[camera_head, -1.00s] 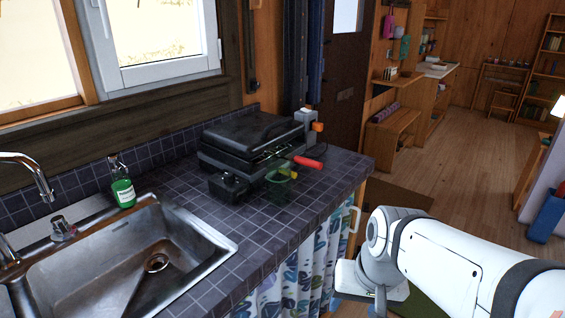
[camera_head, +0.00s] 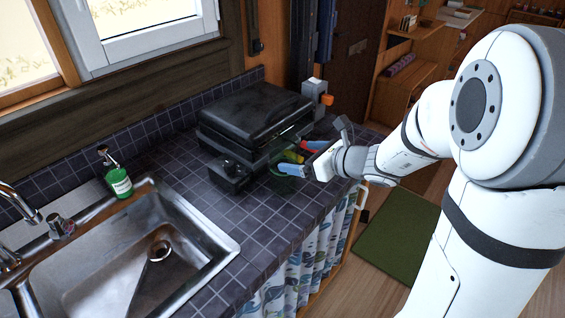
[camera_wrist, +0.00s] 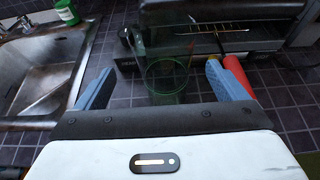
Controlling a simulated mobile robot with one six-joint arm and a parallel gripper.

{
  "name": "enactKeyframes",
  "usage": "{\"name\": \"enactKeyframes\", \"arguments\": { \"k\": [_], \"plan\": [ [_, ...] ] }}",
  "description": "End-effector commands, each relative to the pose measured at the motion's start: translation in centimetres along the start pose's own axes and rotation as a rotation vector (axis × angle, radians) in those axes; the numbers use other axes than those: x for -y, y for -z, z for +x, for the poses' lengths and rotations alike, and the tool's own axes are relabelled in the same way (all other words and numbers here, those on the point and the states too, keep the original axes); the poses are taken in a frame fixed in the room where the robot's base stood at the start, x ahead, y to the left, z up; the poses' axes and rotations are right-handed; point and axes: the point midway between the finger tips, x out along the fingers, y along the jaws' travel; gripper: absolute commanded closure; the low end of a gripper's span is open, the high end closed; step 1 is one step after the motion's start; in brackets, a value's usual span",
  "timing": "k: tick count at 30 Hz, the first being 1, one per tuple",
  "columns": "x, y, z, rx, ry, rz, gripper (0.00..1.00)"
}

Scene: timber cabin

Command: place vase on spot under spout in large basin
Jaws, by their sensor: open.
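The vase (camera_head: 284,178) is a see-through green glass vessel standing on the dark tiled counter in front of a black grill. In the wrist view its round green rim (camera_wrist: 167,92) lies between my fingers, with gaps on both sides. My gripper (camera_head: 294,158) is open at the vase with its blue fingers apart; it also shows in the wrist view (camera_wrist: 160,74). The large basin (camera_head: 212,238) is a metal sink at left with a round drain. The tap's spout (camera_head: 36,216) is at the left edge. The spot under it is not clearly marked.
The black grill (camera_head: 252,118) stands close behind the vase. A red-handled tool (camera_wrist: 238,76) lies right beside my right finger. A green soap bottle (camera_head: 118,182) stands behind the basin. Tiled counter between basin and vase is clear. A patterned curtain (camera_head: 305,255) hangs below the counter.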

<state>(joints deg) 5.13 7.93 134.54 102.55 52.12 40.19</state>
Motion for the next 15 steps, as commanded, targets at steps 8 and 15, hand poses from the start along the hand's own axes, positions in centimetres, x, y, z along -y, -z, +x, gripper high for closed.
{"name": "enactKeyframes", "arguments": {
  "k": [8, 15],
  "plan": [
    [0.1, 0.0, 3.1, -0.001, -0.005, 0.000, 0.08],
    [0.4, 0.2, 6.4, -0.001, -0.007, -0.002, 0.08]
  ]
}}
